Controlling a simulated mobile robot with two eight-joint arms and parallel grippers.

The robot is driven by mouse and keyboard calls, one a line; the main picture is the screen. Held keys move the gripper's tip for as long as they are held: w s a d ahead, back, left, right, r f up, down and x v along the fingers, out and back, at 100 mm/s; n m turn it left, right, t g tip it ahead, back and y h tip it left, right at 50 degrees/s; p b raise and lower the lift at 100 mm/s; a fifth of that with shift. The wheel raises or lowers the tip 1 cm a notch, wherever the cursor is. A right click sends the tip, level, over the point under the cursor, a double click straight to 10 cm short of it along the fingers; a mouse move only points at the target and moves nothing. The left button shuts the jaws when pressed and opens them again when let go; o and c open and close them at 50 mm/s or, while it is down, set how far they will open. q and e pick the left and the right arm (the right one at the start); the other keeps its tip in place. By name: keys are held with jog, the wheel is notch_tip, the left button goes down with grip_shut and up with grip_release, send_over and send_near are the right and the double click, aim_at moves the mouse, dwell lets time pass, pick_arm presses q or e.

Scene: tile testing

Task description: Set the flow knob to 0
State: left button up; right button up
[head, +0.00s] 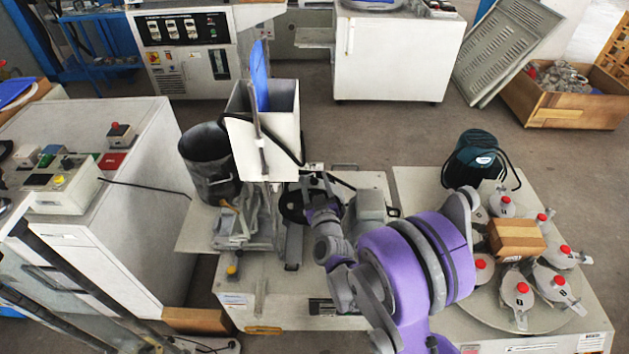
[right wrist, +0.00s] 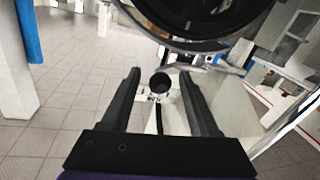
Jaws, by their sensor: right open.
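My right gripper (head: 318,182) reaches over the test machine in the middle of the head view. In the right wrist view its two dark fingers (right wrist: 160,76) are apart with nothing held. A small black round knob-like part (right wrist: 160,83) shows between and beyond the fingertips, apart from them. I cannot tell for sure that it is the flow knob, and I cannot read its setting. In the head view this spot is hidden by the gripper and arm. My left gripper is not in view.
A white open box (head: 262,143) and a dark bucket (head: 208,170) stand beside the gripper on the left. A large black round part (right wrist: 195,25) hangs close above the fingers. A turntable (head: 480,312) with several red-capped holders is at right.

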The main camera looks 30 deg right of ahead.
jog(key=shift+w, duration=0.1)
grip_shut()
dwell(0.3)
dwell(1.1)
